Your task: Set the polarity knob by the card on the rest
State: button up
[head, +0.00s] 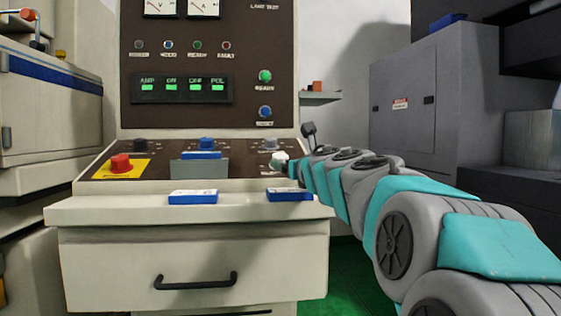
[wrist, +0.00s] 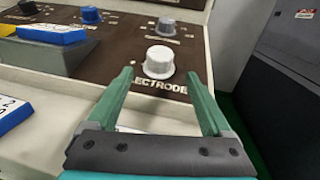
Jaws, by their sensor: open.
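A white knob (wrist: 158,62) on the sloped console carries the label ELECTRODE below it; its pointer setting is not clear. It also shows in the head view (head: 279,159), at the console's right end. My gripper (wrist: 160,76) is open and empty, its fingertips to the left and right of the white knob; contact cannot be told. In the head view my gripper (head: 292,168) is small and partly hidden by my arm.
A grey knob (wrist: 166,27) sits just behind the white one, with a blue knob (head: 207,144) and a black knob (head: 140,145) further left. A red button (head: 121,163) is at left. Two blue-edged cards (head: 193,197) (head: 289,195) lie on the front ledge.

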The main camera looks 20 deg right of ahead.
aim_at(283, 161)
jog(key=shift+w+d+p, duration=0.25)
jog(key=shift+w+p, duration=0.1)
jog(key=shift+w, duration=1.4)
jog(key=shift+w+d+p, duration=0.2)
jog(key=shift+w+p, duration=0.15)
jog(key=shift+w, duration=1.35)
jog(key=shift+f, duration=0.1)
jog(key=shift+c, duration=0.2)
grip_shut()
